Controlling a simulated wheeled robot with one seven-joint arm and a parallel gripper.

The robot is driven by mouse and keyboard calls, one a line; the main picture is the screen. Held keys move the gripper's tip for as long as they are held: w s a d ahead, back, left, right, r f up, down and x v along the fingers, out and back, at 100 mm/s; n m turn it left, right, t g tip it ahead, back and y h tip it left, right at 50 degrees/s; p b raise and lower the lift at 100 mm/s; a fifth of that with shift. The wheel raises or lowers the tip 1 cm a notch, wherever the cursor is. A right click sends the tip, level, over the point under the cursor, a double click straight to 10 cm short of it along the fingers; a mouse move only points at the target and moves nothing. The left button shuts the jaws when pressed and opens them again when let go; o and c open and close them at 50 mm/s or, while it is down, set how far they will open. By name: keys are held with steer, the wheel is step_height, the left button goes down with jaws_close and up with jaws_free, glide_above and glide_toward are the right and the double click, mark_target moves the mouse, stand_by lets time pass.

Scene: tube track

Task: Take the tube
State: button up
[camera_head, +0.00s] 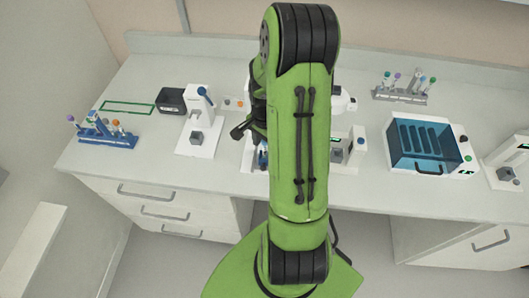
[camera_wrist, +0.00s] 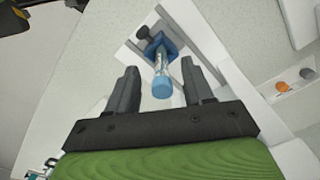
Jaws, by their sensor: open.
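In the wrist view, a clear tube (camera_wrist: 160,63) with a light blue cap (camera_wrist: 162,89) stands in a blue holder (camera_wrist: 154,43) on a white device. My gripper (camera_wrist: 158,67) is open, with one dark finger on each side of the tube. Gaps show between the tube and both fingers, and the cap points towards the gripper's base. In the head view, my green arm covers the middle of the bench and hides the gripper's fingertips and this tube.
On the bench (camera_head: 330,190), a blue rack (camera_head: 108,137) with several capped tubes stands at left, near a white device (camera_head: 200,125). A grey rack (camera_head: 400,95) stands at back right. A blue-lidded box (camera_head: 425,145) and another white device (camera_head: 510,160) are at right.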

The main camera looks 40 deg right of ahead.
step_height(320, 180, down, 2)
steer(key=shift+w+d, duration=0.1)
steer(key=shift+w, duration=0.05)
steer(key=shift+c, duration=1.1)
steer(key=c, duration=0.7)
